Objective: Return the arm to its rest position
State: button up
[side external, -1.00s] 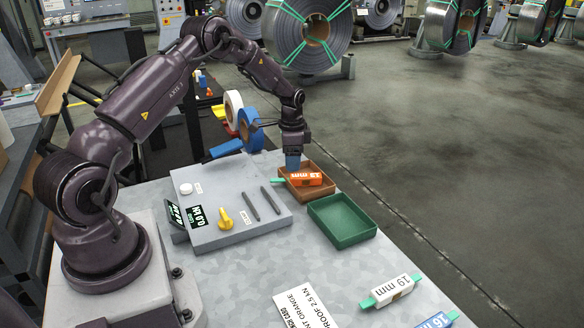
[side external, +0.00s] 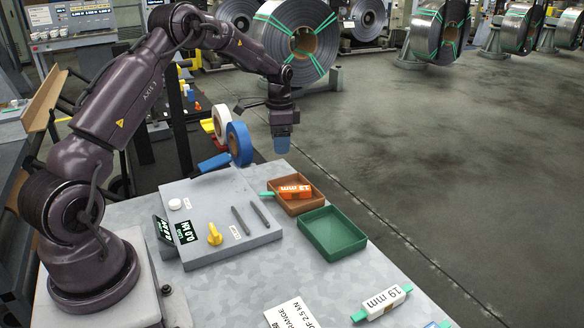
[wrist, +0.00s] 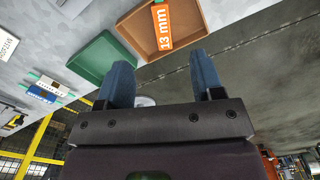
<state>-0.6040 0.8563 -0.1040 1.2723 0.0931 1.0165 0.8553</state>
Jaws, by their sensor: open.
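My gripper (side external: 282,145) hangs in the air above and behind the brown tray, with its fingers pointing down. In the wrist view its two blue fingers (wrist: 164,84) are apart with nothing between them. An orange block marked "13 mm" (side external: 294,190) with a green strip end lies in the brown tray (side external: 306,207); the block also shows in the wrist view (wrist: 163,27). The gripper is clear of the block and the tray.
A green tray (side external: 334,234) beside the brown one is empty. A grey panel (side external: 220,247) with a yellow knob sits on the table. White and blue tape rolls (side external: 239,144) stand behind.

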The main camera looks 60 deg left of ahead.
jog(key=s+d+r+n+t, duration=0.2)
jog(key=s+d+r, duration=0.7)
jog(key=s+d, duration=0.3)
jog(key=s+d+r+n+t, duration=0.2)
jog(key=s+d+r+t, duration=0.1)
jog(key=s+d+r, duration=0.7)
jog(key=s+d, duration=0.2)
jog(key=d, duration=0.2)
jog(key=shift+s+d+t, duration=0.2)
jog(key=shift+t, duration=0.1)
